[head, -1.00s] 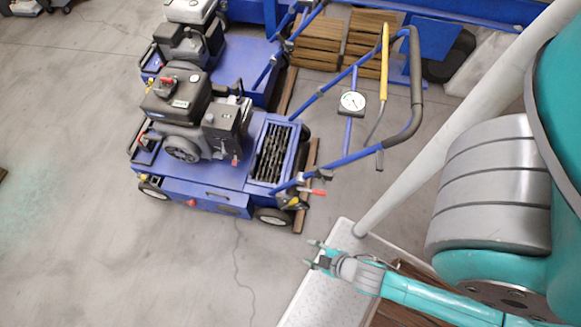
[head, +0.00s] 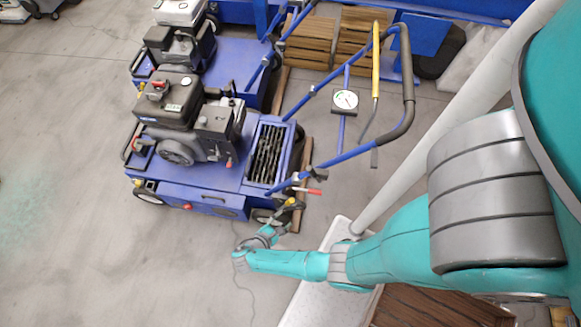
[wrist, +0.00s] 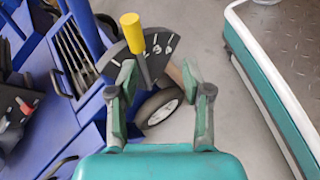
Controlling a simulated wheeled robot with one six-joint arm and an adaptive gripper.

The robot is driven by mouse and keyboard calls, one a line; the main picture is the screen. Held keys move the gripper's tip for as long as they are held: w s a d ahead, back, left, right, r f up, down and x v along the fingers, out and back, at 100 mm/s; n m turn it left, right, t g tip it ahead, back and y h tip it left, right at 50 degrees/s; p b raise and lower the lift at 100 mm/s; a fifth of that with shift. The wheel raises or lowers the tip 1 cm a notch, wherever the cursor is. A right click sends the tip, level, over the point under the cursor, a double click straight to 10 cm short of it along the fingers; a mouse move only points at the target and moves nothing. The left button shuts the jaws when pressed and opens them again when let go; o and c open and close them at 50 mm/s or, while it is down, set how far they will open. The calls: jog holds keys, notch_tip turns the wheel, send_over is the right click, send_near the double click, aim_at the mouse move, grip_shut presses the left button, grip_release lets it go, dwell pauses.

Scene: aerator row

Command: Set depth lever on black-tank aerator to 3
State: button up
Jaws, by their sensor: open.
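The blue aerator with the black tank (head: 166,108) stands in the middle of the head view. Its depth lever has a yellow knob (wrist: 131,32) on a grey stem, in front of a dark quadrant plate (wrist: 158,48) with white marks. The stem crosses the plate left of several marks; the numbers are too small to read surely. In the head view the lever's knob (head: 291,201) is at the machine's lower right corner. My gripper (wrist: 164,88) is open, and the lever shows beyond and between its fingers, nearer the left one. I cannot tell whether they touch.
A red-handled lever (head: 308,191) and the blue handlebar (head: 345,155) with a round gauge (head: 345,100) are close by. Another aerator (head: 180,40) stands behind. Open floor (head: 90,260) lies at the lower left.

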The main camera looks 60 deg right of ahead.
aim_at(289, 203)
notch_tip(289, 203, up, 3)
jog(key=w+h, duration=0.2)
jog(key=w, duration=0.1)
jog(key=shift+g+y, duration=0.3)
jog(key=shift+g, duration=0.1)
jog(key=x, duration=1)
jog(key=shift+s, duration=0.1)
grip_shut()
